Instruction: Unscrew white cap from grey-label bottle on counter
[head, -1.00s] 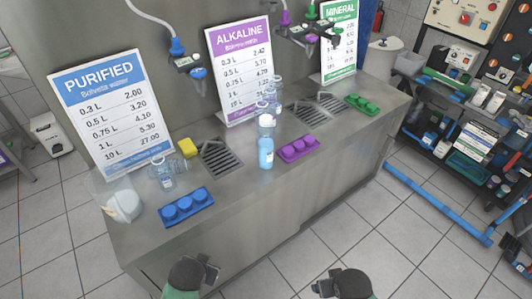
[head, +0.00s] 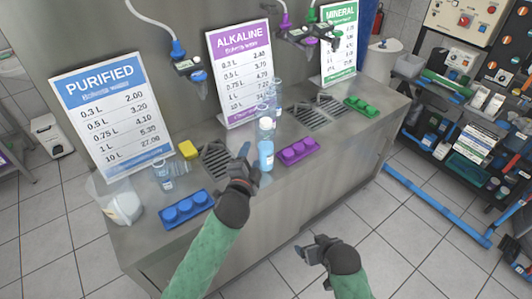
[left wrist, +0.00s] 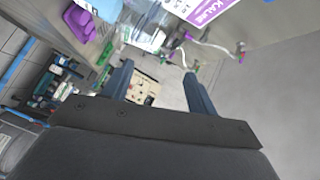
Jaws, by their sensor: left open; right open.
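A clear blue-tinted bottle (head: 266,156) with a white cap (head: 266,123) stands upright on the steel counter (head: 240,188); its label colour is too small to tell. Other clear bottles (head: 276,88) stand just behind it. My left gripper (head: 246,156) is open and empty, just left of the white-capped bottle; I cannot tell whether they touch. In the left wrist view its two fingers (left wrist: 157,85) are spread, with blurred bottles (left wrist: 142,28) beyond them at the top. My right gripper (head: 304,254) is open and empty, low in front of the counter.
A purple cap tray (head: 298,151) sits right of the bottle, a blue tray (head: 186,208) to the left and a green tray (head: 361,104) further right. A drain grate (head: 216,160) and yellow sponge (head: 188,150) lie left. Price signs (head: 240,70) stand behind. A clear bin (head: 118,202) is at the left end.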

